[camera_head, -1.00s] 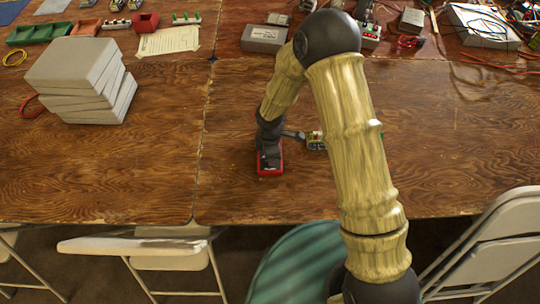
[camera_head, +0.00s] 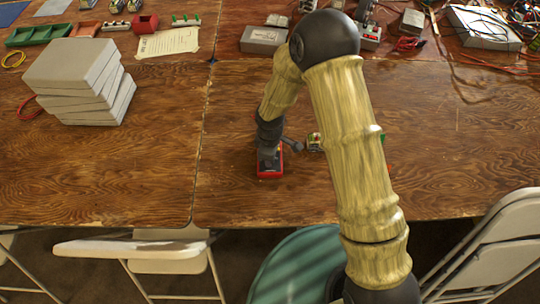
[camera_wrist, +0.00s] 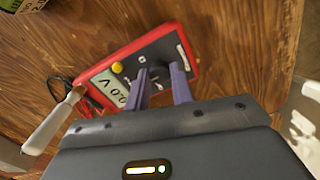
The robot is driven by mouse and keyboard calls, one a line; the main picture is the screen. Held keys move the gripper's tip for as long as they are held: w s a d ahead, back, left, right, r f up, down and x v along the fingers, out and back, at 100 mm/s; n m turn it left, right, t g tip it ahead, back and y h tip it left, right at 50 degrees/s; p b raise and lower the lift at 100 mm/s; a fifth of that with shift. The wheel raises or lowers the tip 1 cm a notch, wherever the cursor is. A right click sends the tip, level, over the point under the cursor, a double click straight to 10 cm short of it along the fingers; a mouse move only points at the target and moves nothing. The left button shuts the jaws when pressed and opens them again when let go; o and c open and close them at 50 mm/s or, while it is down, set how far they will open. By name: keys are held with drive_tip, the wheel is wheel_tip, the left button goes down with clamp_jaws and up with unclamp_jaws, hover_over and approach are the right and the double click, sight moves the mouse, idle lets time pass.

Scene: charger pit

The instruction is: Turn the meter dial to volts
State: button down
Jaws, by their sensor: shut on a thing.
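The red meter (camera_head: 270,173) lies on the wooden table below my gripper. In the wrist view, the meter (camera_wrist: 182,41) has a yellow button, a dark face and a grey display (camera_wrist: 107,86) that seems to read 0.0 V, seen rotated. My gripper (camera_wrist: 161,77) points down at the meter, its two purple fingers shut on either side of the dark dial (camera_wrist: 157,72). The fingers and the gripper body hide part of the dial, so its pointer mark cannot be read. In the head view my arm hides the dial.
A stack of grey pads (camera_head: 75,75) stands at left, and a grey box (camera_head: 263,40) at the back. A pale-handled tool (camera_wrist: 48,125) shows beside the meter. The table's left front is clear.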

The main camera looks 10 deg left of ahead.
drive_tip(key=c, duration=1.2)
unclamp_jaws()
wheel_tip(320, 180, up, 17)
drive_tip(key=shift+r, duration=0.2)
drive_tip(key=s+d+r+m+t+p, duration=0.1)
drive_tip(key=s+d+r+m, duration=0.1)
drive_tip(key=d+m, duration=0.4)
drive_tip(key=s+d+r+m, duration=0.3)
drive_tip(key=d+m, duration=0.2)
drive_tip(key=d, duration=0.6)
drive_tip(key=s+d+r+m+t+p, duration=0.1)
drive_tip(key=s+d+r+m, duration=0.1)
drive_tip(key=d+m, duration=0.4)
drive_tip(key=shift+s+d+r+m+t+p, duration=0.2)
drive_tip(key=shift+s+d, duration=0.1)
drive_tip(key=shift+d, duration=0.4)
drive_tip(key=shift+s+d+r+m+t+p, duration=0.15)
drive_tip(key=shift+s+d, duration=0.1)
drive_tip(key=shift+d, duration=0.45)
